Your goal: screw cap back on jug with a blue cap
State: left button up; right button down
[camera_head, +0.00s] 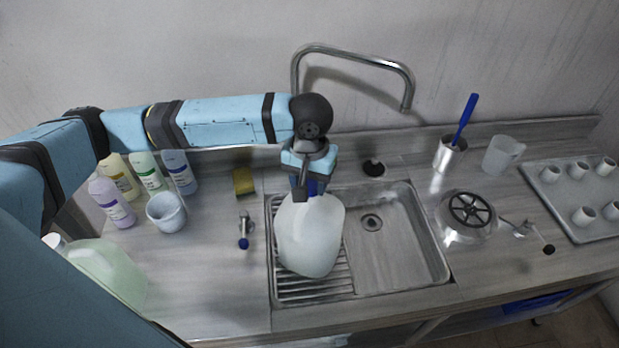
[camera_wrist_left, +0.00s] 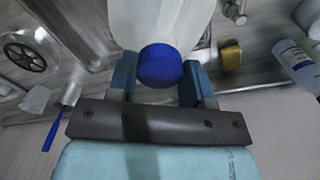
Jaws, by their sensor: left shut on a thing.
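The white translucent jug (camera_head: 310,240) stands on the ribbed drainboard at the left of the sink. Its blue cap (camera_wrist_left: 160,66) sits at the jug's mouth in the left wrist view, between my fingers. In the head view the cap (camera_head: 314,187) is mostly hidden by my gripper. My left gripper (camera_wrist_left: 158,82) reaches down from above and is shut on the blue cap. Whether the cap is threaded tight cannot be told. My right gripper is not in view.
A steel sink basin (camera_head: 385,262) lies right of the jug, with a tall faucet (camera_head: 350,52) behind. A yellow sponge (camera_head: 244,181) lies behind a small tap (camera_head: 244,228).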

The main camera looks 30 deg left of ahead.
pick_arm(q)
jog(key=shift+m+p, duration=0.5)
jog(key=shift+p, duration=0.1)
jog(key=shift+m+p, duration=0.35)
jog(key=shift+m, duration=0.45)
jog(key=m, duration=0.3)
jog(key=shift+f, duration=0.15)
jog(key=m, duration=0.4)
jog(key=shift+m, duration=1)
